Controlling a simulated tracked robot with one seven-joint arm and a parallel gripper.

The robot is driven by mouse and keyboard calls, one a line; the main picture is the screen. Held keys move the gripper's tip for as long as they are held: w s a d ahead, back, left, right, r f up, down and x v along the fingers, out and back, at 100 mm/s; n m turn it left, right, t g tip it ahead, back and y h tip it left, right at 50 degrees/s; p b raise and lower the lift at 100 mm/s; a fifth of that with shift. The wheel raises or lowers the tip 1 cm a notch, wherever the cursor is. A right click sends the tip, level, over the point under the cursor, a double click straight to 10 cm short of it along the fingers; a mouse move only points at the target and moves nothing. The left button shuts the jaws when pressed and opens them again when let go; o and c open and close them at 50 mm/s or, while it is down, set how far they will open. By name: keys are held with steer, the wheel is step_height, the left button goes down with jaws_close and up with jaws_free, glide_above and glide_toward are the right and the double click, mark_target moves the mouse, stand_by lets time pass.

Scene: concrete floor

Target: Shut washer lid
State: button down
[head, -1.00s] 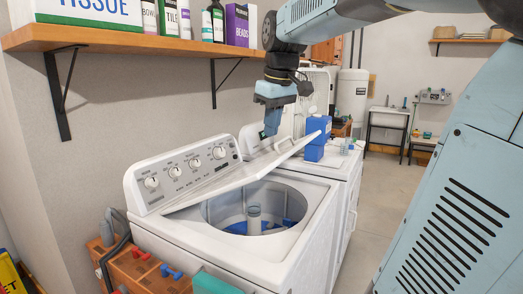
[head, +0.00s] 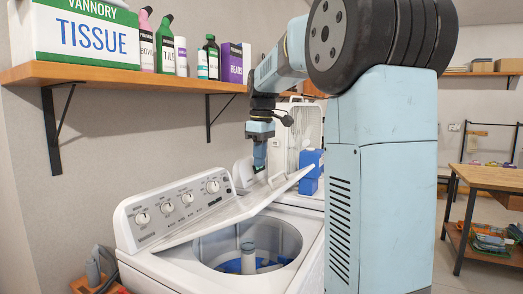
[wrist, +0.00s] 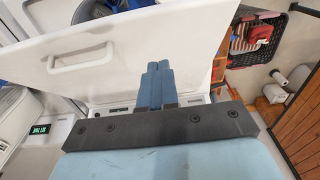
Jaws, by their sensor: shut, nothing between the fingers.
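The white washer (head: 290,222) stands against the left wall in the head view. Its lid (head: 262,196) is partly raised and tilted, leaving the round tub opening (head: 247,243) visible. My gripper (head: 259,168) points down at the far side of the lid, close to its raised edge. I cannot tell whether it touches. In the wrist view, the fingers (wrist: 158,78) are together and empty, in front of a white panel with a handle (wrist: 80,58), which looks like the lid.
A wooden shelf (head: 150,72) with bottles and boxes hangs above the washer. A blue container (head: 309,172) stands behind the lid. A wooden table (head: 490,178) is at the right. The wrist view shows a dark basket with cloth (wrist: 258,38).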

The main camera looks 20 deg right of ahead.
glide_above(264, 198)
steer(key=w+a, duration=0.1)
step_height(264, 198, down, 5)
steer(key=shift+w+r, duration=0.1)
steer(key=shift+r, duration=0.05)
steer(key=f, duration=0.1)
steer(key=s+d+f, duration=0.1)
steer(key=f, duration=0.1)
steer(key=shift+s+f, duration=0.1)
steer(key=shift+s, duration=0.1)
steer(key=shift+s+f, duration=0.1)
steer(key=shift+f, duration=0.1)
steer(key=shift+d, duration=0.1)
